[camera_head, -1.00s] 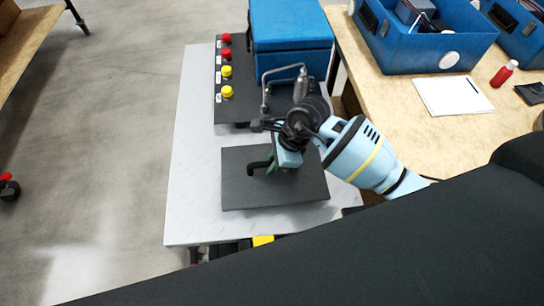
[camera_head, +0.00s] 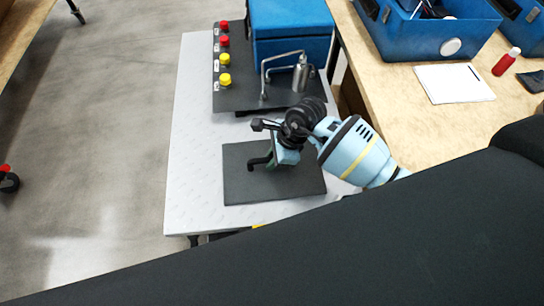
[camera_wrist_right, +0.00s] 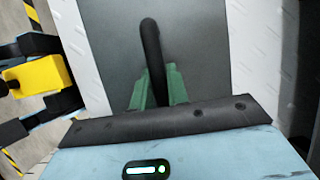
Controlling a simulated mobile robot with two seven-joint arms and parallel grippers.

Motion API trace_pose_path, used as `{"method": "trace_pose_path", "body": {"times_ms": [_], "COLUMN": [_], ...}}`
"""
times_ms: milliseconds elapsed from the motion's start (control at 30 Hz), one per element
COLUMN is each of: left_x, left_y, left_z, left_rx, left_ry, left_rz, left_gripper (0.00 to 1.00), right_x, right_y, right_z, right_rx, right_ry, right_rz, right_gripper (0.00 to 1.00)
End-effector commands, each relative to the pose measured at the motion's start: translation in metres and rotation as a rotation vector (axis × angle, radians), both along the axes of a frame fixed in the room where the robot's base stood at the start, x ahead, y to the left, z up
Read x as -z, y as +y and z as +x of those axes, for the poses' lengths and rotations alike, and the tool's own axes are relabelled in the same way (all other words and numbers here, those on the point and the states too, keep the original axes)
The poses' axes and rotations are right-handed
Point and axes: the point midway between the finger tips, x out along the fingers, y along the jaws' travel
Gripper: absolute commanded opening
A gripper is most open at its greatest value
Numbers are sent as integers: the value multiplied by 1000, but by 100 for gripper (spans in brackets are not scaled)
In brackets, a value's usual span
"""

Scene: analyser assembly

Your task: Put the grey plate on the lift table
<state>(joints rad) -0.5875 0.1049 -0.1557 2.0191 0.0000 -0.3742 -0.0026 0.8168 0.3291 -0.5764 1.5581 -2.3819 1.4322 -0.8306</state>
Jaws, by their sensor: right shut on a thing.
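The grey plate (camera_head: 300,185) is a flat dark rectangle with a black bent handle (camera_head: 257,162) near its middle. It is over the front part of the white lift table (camera_head: 195,180). I cannot tell whether its underside touches the surface. My right gripper (camera_head: 272,160) is shut on the handle, coming from the right. In the right wrist view the green fingers (camera_wrist_right: 158,88) are on both sides of the black handle (camera_wrist_right: 151,45), with the plate (camera_wrist_right: 205,55) behind.
A black panel (camera_head: 235,100) with red and yellow buttons, a metal bracket and a blue box (camera_head: 290,40) stand at the table's back. A wooden bench (camera_head: 400,110) with blue bins (camera_head: 430,45) is at the right. Open floor (camera_head: 100,120) lies left. My black arm fills the front.

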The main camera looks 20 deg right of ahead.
Motion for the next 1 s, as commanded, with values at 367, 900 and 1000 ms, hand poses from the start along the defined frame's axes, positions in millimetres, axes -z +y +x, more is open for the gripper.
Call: {"method": "trace_pose_path", "body": {"times_ms": [367,900,1000], "left_x": [0,-8,-9], "left_y": [0,0,0], "left_z": [1,6,6], "left_rx": [0,0,0], "left_ry": [-2,-16,-17], "left_rz": [0,-1,-1], "left_gripper": [36,36,36], "right_x": [1,-52,-71], "right_y": [0,-21,-29], "right_z": [0,-3,-4], "right_rx": [0,0,0], "right_ry": [1,-5,-5], "right_rz": [-1,-3,-2], "right_gripper": [38,38,38]}}
